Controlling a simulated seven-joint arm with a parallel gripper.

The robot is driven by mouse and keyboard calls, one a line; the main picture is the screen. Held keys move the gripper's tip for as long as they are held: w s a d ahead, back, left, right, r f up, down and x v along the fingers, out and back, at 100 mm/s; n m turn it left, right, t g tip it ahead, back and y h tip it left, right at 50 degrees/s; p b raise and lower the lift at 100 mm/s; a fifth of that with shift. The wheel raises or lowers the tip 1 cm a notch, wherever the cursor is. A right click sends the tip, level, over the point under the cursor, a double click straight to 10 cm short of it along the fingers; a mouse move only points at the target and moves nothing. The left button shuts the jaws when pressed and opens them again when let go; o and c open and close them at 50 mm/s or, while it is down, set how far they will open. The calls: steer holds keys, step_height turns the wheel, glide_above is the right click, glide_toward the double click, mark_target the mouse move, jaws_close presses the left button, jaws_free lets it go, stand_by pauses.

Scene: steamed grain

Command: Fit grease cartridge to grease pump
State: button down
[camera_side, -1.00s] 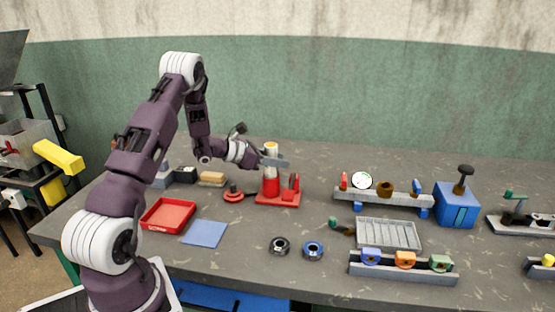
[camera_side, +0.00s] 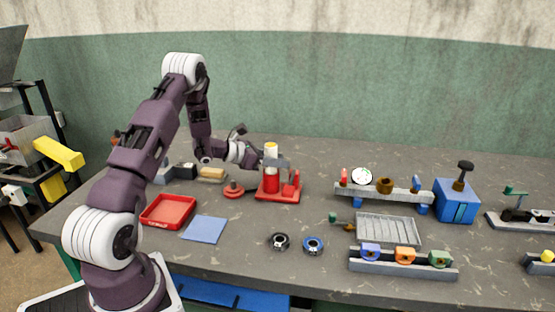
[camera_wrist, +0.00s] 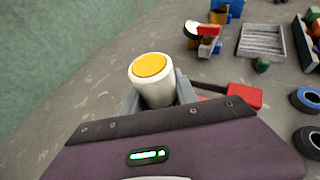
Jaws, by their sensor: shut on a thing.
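My gripper (camera_side: 274,163) is shut on the grease cartridge (camera_side: 271,150), a white upright cylinder with a yellow top. In the wrist view the cartridge (camera_wrist: 156,88) stands between the grey fingers. The grease pump (camera_side: 278,197) is red, with a flat base, an upright barrel and a smaller post on the right. The cartridge is in line above the pump's barrel (camera_side: 271,184), and its lower end is hidden by the fingers and barrel. I cannot tell how deep it sits.
A red disc-shaped part (camera_side: 234,190) lies just left of the pump. A red tray (camera_side: 168,211) and blue mat (camera_side: 205,230) are at front left. Two rings (camera_side: 313,245) lie in front. A gauge rail (camera_side: 385,194) and grey slotted tray (camera_side: 388,233) stand to the right.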

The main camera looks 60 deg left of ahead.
steer(key=shift+f, duration=1.3)
stand_by(2.7)
steer(key=shift+r, duration=0.3)
steer(key=c, duration=0.9)
jaws_free()
steer(key=shift+o, duration=0.2)
steer(key=v, duration=0.7)
